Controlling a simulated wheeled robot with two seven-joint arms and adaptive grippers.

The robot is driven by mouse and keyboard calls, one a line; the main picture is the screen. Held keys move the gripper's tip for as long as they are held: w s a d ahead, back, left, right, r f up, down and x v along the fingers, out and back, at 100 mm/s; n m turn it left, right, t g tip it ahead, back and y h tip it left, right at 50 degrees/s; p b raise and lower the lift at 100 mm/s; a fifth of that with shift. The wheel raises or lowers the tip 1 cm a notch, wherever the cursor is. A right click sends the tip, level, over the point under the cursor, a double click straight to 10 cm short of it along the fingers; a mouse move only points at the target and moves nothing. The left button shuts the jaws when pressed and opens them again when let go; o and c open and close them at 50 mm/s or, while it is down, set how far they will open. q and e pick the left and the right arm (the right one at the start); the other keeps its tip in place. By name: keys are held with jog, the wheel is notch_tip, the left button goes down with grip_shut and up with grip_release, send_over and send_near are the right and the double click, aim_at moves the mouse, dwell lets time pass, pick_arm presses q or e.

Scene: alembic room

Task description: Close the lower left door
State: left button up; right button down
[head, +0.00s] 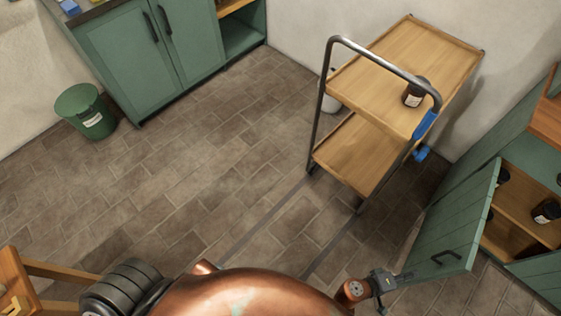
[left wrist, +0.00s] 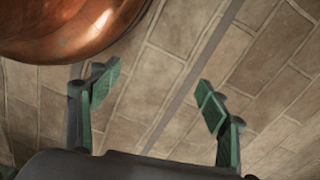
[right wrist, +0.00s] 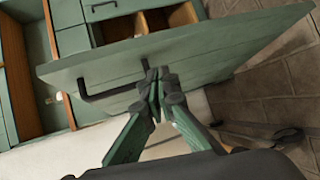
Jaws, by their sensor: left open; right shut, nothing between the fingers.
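A green cabinet door (head: 462,222) stands open at the right of the head view, with a dark bar handle (head: 446,257) near its edge. The door (right wrist: 205,52) and handle (right wrist: 98,90) also show large in the right wrist view. My right gripper (head: 398,276) is shut and empty beside the door.
Shelves (head: 520,205) with dark jars show behind the door. A wooden trolley (head: 362,150) with a dark jar (head: 414,92) stands in the upper middle. A green bin (head: 86,111) and closed green cabinet (head: 150,60) are at upper left. The middle floor is clear.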

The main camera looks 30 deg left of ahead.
notch_tip(320, 180, up, 7)
jog(key=w+a+m+t+h+b, duration=0.1)
jog(key=t+h+b, duration=0.1)
jog(key=h+b, duration=0.1)
pick_arm(q)
notch_tip(320, 180, up, 10)
jog(key=w+d+b, duration=0.1)
jog(key=b, duration=0.1)
jog(key=shift+d+f, duration=0.2)
pick_arm(e)
jog(key=x, duration=0.9)
jog(key=shift+w+d, duration=0.15)
jog(key=shift+w, duration=0.15)
jog(key=shift+r, duration=0.1)
